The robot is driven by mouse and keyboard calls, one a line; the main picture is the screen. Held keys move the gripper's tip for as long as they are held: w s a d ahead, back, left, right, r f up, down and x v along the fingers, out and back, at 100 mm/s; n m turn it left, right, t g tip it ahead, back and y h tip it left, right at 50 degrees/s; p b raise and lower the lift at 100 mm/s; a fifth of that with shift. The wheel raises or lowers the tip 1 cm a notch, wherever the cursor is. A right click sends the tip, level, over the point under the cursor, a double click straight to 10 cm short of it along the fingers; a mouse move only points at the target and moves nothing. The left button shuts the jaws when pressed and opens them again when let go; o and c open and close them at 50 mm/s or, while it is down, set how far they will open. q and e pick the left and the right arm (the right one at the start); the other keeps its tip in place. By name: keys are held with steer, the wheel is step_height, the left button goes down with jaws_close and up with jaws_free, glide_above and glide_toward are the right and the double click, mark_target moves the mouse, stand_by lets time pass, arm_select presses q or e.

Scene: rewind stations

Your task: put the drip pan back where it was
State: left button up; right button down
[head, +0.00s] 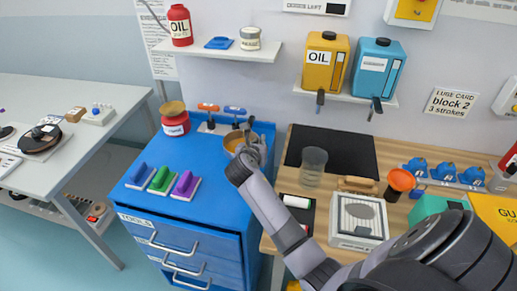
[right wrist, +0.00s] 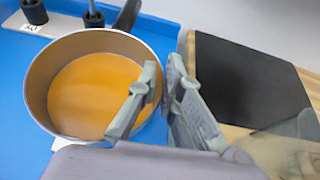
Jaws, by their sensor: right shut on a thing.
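The drip pan (right wrist: 38,92) is a round, brownish pan with a dark handle and an orange layer inside. In the head view the pan (head: 231,141) is at the right back of the blue cabinet top, partly hidden by my right gripper (head: 251,140). In the right wrist view my right gripper (right wrist: 163,78) is shut on the pan's right rim. The pan looks level; I cannot tell whether it touches the cabinet top. A black mat (head: 340,150) lies bare on the wooden bench to the right, below the oil cans. My left gripper is not in view.
A clear cup (head: 313,165) stands at the mat's front edge. A red jar (head: 175,122) and coloured blocks (head: 161,179) stand on the blue cabinet (head: 205,160). Yellow (head: 325,62) and blue (head: 377,68) cans sit on a shelf above the mat, with dark spouts below.

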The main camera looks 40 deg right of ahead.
steer(key=shift+f, duration=1.25)
steer(key=c, duration=1.8)
jaws_free()
steer(key=shift+f, duration=0.1)
steer(key=shift+o, duration=0.2)
steer(key=v, duration=1.2)
